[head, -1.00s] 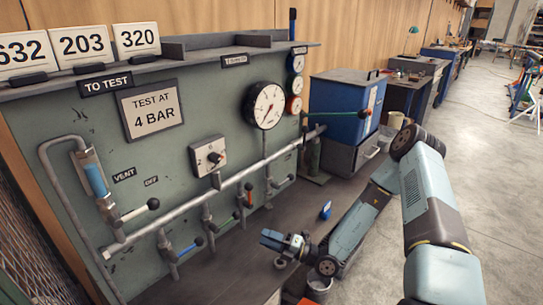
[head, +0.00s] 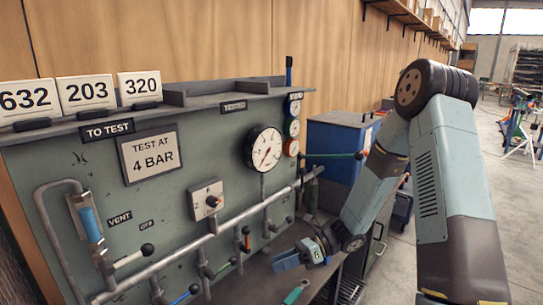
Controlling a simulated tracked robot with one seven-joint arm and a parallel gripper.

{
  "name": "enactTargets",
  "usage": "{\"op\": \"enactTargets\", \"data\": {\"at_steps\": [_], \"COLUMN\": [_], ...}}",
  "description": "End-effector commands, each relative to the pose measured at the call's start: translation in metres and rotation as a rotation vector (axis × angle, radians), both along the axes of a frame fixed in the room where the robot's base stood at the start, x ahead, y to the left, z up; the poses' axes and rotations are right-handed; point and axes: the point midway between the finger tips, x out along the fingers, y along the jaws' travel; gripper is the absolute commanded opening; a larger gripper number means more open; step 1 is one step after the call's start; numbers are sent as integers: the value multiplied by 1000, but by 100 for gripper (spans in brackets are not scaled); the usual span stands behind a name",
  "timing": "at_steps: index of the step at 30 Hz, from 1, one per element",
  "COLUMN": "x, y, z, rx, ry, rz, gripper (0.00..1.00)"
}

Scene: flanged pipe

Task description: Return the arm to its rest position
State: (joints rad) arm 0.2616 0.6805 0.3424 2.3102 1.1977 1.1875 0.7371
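My arm stands at the right of the head view, with its elbow raised high and its forearm sloping down and left to my gripper (head: 286,261). The gripper is in front of the lower right part of the green test panel (head: 90,165), above the bench. Its blue fingers point left. They are small in the view, so I cannot tell whether they are apart or closed. I see nothing clearly held. A teal-handled item (head: 294,292) shows below the gripper near the bottom edge.
The panel carries a large white gauge (head: 264,149), a grey pipe (head: 170,262) and several coloured valve levers. A blue cabinet (head: 334,150) stands behind my forearm. Open grey floor (head: 510,190) lies to the right.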

Motion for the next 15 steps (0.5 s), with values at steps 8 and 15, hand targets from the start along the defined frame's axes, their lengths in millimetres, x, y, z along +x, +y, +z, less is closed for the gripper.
{"op": "enactTargets", "data": {"at_steps": [8, 15], "x": [-20, -38], "y": [-22, -43], "z": [41, 74], "rx": [-119, -220], "ry": [-299, -544], "rz": [179, 338], "gripper": [39, 39]}}
